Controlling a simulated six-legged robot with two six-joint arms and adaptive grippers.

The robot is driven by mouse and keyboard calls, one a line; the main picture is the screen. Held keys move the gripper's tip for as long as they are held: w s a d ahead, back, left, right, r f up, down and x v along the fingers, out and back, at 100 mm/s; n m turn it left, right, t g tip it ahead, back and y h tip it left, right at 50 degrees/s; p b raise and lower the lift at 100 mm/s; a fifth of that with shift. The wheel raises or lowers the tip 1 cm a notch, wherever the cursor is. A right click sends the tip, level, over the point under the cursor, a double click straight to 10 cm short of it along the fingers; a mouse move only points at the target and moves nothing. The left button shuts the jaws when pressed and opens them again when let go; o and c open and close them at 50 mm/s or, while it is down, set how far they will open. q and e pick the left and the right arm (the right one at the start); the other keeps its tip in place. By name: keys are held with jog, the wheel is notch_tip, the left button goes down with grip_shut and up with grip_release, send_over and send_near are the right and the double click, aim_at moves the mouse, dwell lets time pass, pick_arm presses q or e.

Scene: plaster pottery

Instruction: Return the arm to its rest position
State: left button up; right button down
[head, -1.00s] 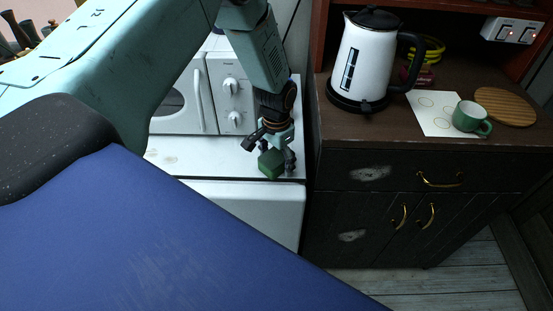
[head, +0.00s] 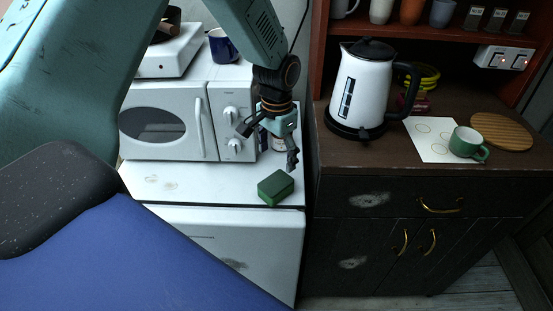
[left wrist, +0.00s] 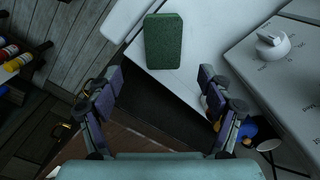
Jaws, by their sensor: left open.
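My left gripper (head: 268,142) is in the head view above the white cabinet top, beside the microwave. It is open and empty, and its two fingers (left wrist: 160,92) stand apart in the left wrist view. A green block (head: 276,187) lies on the front right part of the white top, below and apart from the fingers. In the left wrist view the block (left wrist: 163,41) shows beyond the fingertips. My right gripper is in neither view.
A white microwave (head: 170,122) stands close to the left of the gripper, with a dark blue mug (head: 222,46) on it. A dark cabinet (head: 400,225) to the right bears a white kettle (head: 360,85), a green cup (head: 467,143) and a round wooden board (head: 501,131).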

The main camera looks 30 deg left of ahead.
aim_at(277, 183)
pick_arm(q)
jog(key=shift+a+f, duration=0.15)
notch_tip(277, 183, down, 12)
jog(key=shift+r, duration=0.1)
jog(key=shift+w+r, duration=0.1)
jog(key=shift+r, duration=1.25)
jog(key=shift+f, duration=0.1)
